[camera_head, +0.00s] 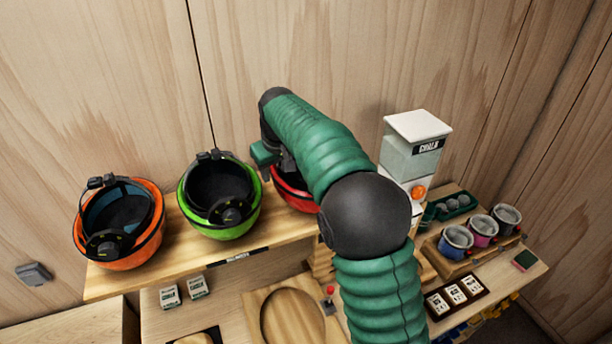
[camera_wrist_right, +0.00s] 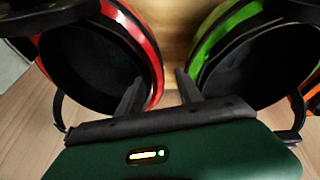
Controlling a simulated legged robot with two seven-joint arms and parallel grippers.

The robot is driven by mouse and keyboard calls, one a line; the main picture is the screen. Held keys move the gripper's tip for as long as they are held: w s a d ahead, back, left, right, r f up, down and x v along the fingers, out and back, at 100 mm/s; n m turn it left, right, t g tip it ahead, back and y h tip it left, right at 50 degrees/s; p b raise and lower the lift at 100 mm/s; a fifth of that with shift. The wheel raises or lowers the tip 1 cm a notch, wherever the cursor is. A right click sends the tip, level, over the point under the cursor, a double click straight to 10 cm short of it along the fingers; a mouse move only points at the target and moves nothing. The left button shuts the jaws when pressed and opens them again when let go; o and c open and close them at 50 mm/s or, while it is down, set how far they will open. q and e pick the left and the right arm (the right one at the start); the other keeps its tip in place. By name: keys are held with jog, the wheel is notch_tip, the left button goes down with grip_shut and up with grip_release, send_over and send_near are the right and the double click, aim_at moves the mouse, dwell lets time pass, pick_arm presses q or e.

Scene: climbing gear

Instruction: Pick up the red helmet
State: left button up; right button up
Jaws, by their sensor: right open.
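The red helmet (camera_head: 293,196) sits upside down at the right of the shelf, mostly hidden behind my right arm. My right gripper (camera_head: 274,168) is open and empty at the helmet's left side. In the right wrist view, the red helmet (camera_wrist_right: 148,50) is on the left, with its dark inside facing up. The open fingers (camera_wrist_right: 158,88) show near the gap between it and the green helmet (camera_wrist_right: 205,52). One finger overlaps the red rim and the other lies by the green rim. I cannot tell whether either touches. My left gripper is out of view.
The green helmet (camera_head: 250,222) and an orange helmet (camera_head: 143,252) stand further left on the wooden shelf (camera_head: 185,262). A white chalk dispenser (camera_head: 414,128) and a rack of cups (camera_head: 482,232) are at the right. The wooden wall (camera_head: 100,80) is close behind.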

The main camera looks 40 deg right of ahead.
aim_at(280, 177)
jog(key=shift+d+p+x, duration=0.2)
jog(key=shift+p+x, duration=0.6)
jog(key=shift+x, duration=0.4)
jog(key=shift+s+d+f, duration=0.1)
jog(key=shift+s+f, duration=0.2)
jog(key=shift+s, duration=0.5)
jog(key=shift+w+d, duration=0.1)
jog(key=c, duration=0.4)
jog(key=shift+w+f, duration=0.15)
jog(key=shift+w, duration=0.25)
grip_shut()
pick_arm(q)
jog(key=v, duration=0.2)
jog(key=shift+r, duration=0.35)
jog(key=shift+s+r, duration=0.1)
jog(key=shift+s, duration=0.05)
pick_arm(e)
jog(key=shift+s, duration=0.25)
jog(key=shift+w, duration=0.1)
